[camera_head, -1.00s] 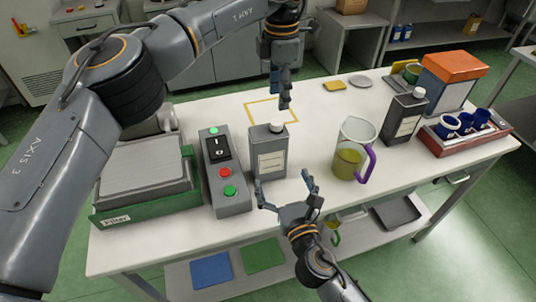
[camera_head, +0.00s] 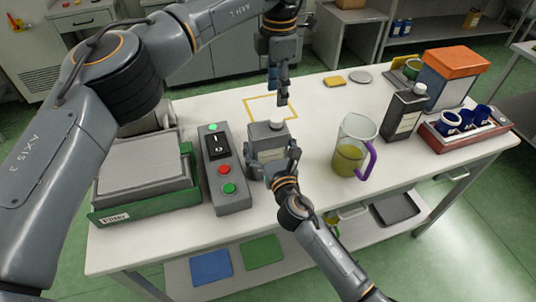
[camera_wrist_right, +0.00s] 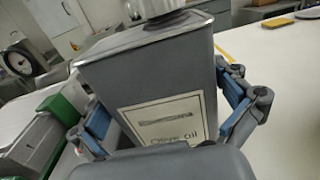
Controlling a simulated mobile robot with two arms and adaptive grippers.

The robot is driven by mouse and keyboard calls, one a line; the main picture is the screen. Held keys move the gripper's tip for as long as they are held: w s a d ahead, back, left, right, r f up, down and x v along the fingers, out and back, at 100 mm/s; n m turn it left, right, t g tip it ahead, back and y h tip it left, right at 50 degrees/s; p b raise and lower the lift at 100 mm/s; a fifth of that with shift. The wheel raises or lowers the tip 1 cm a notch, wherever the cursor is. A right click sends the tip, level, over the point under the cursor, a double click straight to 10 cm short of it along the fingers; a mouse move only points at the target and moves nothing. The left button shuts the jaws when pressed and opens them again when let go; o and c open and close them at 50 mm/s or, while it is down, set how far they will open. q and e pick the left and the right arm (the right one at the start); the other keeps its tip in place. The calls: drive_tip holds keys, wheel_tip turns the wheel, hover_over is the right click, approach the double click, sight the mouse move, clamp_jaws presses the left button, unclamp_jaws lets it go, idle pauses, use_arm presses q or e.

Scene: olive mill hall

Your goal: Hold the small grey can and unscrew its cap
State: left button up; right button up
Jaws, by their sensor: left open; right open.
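The small grey can (camera_head: 266,135) stands upright on the white table, with a pale label and a light grey cap (camera_head: 277,123) on top. My right gripper (camera_head: 272,162) is at the can's near side, open, with its fingers on either side of the body. In the right wrist view the can (camera_wrist_right: 150,75) stands between the blue-padded fingers, with a gap at the right one; contact at the left is unclear. The cap's lower part (camera_wrist_right: 155,8) shows at the top edge. My left gripper (camera_head: 279,98) is open and empty, pointing down above and behind the can, apart from the cap.
A grey button box (camera_head: 232,190) stands close left of the can, and a green crate (camera_head: 150,205) beyond it. A jug with a purple handle (camera_head: 352,145) stands to the right, then a taller dark can (camera_head: 403,115) and a red tray (camera_head: 450,148). A yellow outline (camera_head: 250,104) marks the table behind.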

sight(276, 118)
drive_tip(key=c, duration=2.1)
use_arm(q)
drive_tip(key=m, duration=0.4)
drive_tip(key=shift+m, duration=0.4)
use_arm(e)
drive_tip(key=shift+o, duration=0.2)
use_arm(q)
drive_tip(key=m, duration=0.8)
drive_tip(key=shift+m, duration=0.3)
drive_tip(key=m, duration=0.4)
drive_tip(key=shift+m, duration=0.3)
drive_tip(key=shift+f, duration=3.95)
drive_tip(key=shift+c, duration=0.2)
